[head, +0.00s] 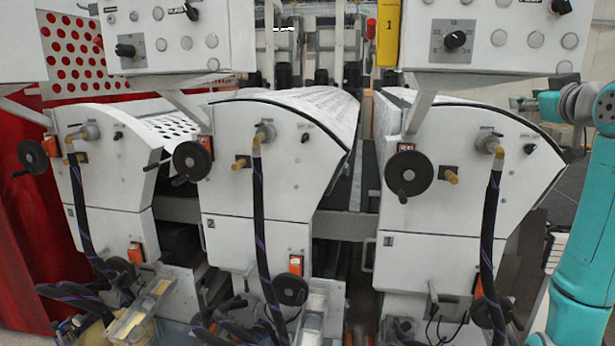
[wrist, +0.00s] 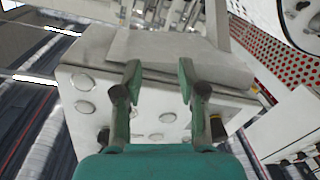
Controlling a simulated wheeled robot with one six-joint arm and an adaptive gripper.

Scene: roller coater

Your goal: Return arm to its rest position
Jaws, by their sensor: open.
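My arm stands at the right edge in the head view, its teal links upright and bent at the top. My gripper is out of the head view. In the wrist view my gripper (wrist: 158,80) has its two green fingers apart, with nothing between them. Behind the fingers is a white control box (wrist: 150,105) with round buttons. I cannot tell how far it is from the fingertips.
White roller coater units stand across the head view: unit 1 (head: 425,265), unit 2 (head: 250,240) and another at left (head: 120,190). Handwheels (head: 408,173) and black hoses (head: 487,235) stick out in front. Control panels (head: 490,40) hang above. A red curtain (head: 25,230) is at left.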

